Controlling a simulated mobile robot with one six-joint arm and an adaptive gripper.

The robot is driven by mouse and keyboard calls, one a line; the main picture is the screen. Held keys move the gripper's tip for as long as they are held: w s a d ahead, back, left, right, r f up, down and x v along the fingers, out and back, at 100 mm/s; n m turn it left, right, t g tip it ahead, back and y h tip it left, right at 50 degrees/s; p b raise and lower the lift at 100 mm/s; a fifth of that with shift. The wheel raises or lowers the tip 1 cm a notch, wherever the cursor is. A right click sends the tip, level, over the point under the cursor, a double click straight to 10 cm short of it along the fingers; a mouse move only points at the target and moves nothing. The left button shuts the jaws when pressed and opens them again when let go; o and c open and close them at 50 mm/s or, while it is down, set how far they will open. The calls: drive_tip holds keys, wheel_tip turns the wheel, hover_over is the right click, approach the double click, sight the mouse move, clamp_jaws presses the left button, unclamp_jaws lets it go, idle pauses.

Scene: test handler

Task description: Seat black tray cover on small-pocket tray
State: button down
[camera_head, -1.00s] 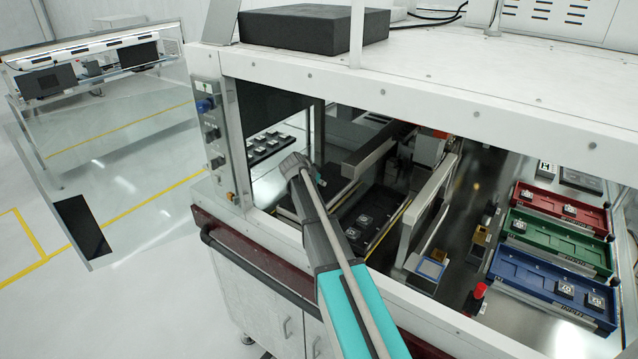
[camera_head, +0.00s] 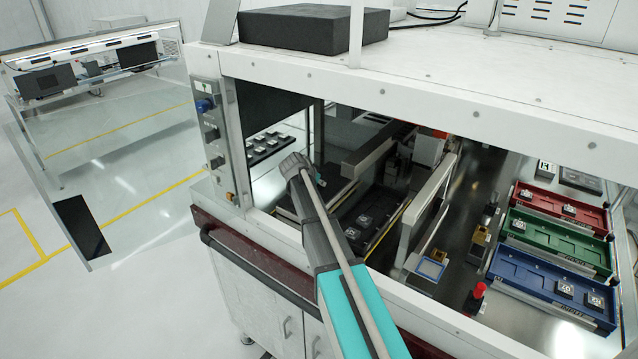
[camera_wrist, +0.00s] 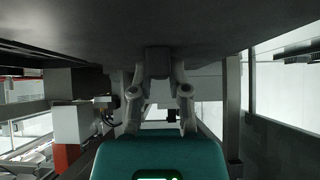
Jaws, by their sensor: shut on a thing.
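In the wrist view, my gripper (camera_wrist: 158,88) is shut on a dark block. The block joins a broad dark flat plate (camera_wrist: 160,25), which looks like the underside of the black tray cover and fills the top of the picture. In the head view, my arm reaches through the machine's front opening; the gripper is hidden there. A black tray (camera_head: 365,222) with a few square chips lies inside, right of my arm. Another dark tray (camera_head: 268,148) with several chips lies to the left. I cannot tell which is the small-pocket tray.
Red (camera_head: 560,207), green (camera_head: 555,243) and blue (camera_head: 550,290) trays stand at the right. A pale upright frame (camera_head: 428,205) stands right of my arm. The white top edge (camera_head: 420,85) and left post (camera_head: 236,150) bound the opening.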

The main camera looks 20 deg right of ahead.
drive_tip(key=shift+f+b, duration=0.6)
drive_tip(key=shift+f, duration=0.05)
idle(1.1)
drive_tip(key=c, duration=0.8)
unclamp_jaws()
drive_tip(key=shift+r, duration=0.1)
drive_tip(key=shift+r+p, duration=0.9)
drive_tip(key=shift+p, duration=0.1)
drive_tip(key=o, duration=0.5)
drive_tip(key=shift+o, duration=0.2)
